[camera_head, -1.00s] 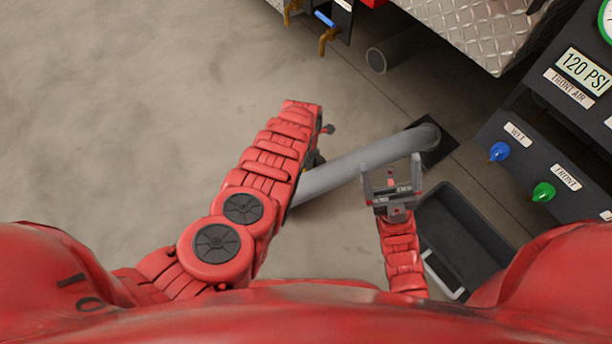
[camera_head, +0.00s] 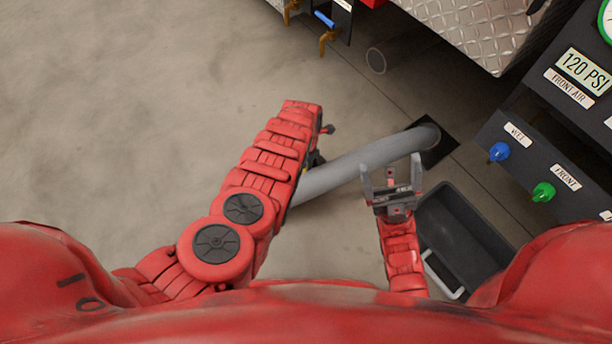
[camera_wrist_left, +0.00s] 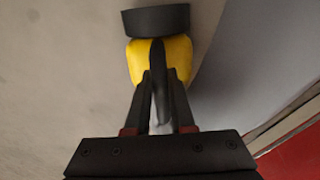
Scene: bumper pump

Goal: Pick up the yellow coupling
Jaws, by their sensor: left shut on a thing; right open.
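The yellow coupling (camera_wrist_left: 175,62) is at the upper middle of the left wrist view, with a black ring (camera_wrist_left: 156,20) at its far end. My left gripper (camera_wrist_left: 160,78) is shut at the coupling, its fingers on either side of a dark upright part in front of the yellow body. A thick grey hose (camera_head: 345,172) runs from behind that arm to a dark floor plate (camera_head: 441,148). My right gripper (camera_head: 391,184) is open and empty, overlapping the hose's lower edge in the head view.
A dark tray (camera_head: 470,240) lies right of my right gripper. A control panel with a blue knob (camera_head: 499,152) and a green knob (camera_head: 543,192) stands at the right. A vehicle with tread plate (camera_head: 465,30) is at the top. The floor at left is clear.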

